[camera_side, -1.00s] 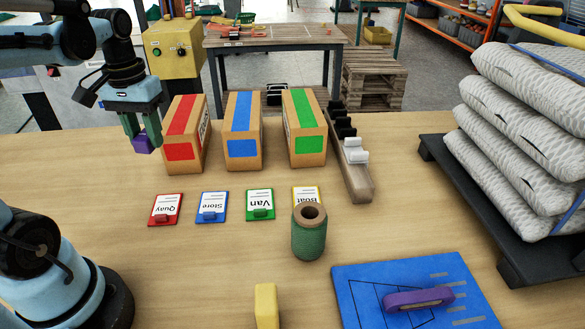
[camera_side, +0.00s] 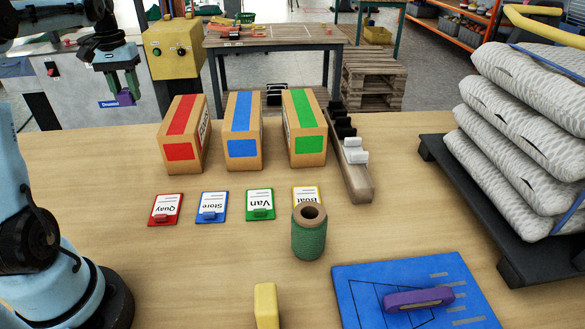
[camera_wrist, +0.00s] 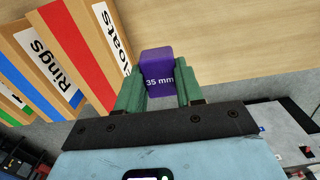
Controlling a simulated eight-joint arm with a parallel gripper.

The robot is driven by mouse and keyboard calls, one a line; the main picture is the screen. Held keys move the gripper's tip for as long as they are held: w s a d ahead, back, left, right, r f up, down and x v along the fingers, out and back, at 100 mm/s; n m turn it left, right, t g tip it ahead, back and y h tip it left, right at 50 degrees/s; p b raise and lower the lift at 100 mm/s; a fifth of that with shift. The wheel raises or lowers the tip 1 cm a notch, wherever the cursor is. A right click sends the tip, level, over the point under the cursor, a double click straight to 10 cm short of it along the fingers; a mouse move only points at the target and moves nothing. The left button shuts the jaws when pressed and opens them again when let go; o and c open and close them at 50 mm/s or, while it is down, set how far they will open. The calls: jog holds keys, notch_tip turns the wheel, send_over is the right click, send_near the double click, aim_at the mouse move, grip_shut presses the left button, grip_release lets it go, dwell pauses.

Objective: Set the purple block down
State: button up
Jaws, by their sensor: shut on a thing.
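The purple block (camera_side: 124,98) is between the green fingers of my gripper (camera_side: 121,87), at the upper left of the side view. In the wrist view the purple block (camera_wrist: 157,68) is marked "35 mm" and sits between both fingers of my gripper (camera_wrist: 158,82), with no visible gap. Part of the block is hidden by the fingers.
Boxes striped red (camera_side: 179,151), blue (camera_side: 242,148) and green (camera_side: 309,146) stand at the table's back. Several cards (camera_side: 212,208) lie before them. A green spool (camera_side: 309,238), yellow block (camera_side: 266,303) and blue mat (camera_side: 352,282) with a purple handled piece (camera_side: 418,299) are nearer.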

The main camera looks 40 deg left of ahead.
jog(key=a+f, duration=0.2)
send_over(144, 153)
notch_tip(144, 153, down, 10)
jog(key=shift+a+r, duration=0.1)
jog(key=shift+r, duration=0.05)
jog(key=shift+f, duration=2.3)
jog(key=shift+f, duration=0.1)
jog(key=o, duration=1)
jog(key=shift+o, duration=0.2)
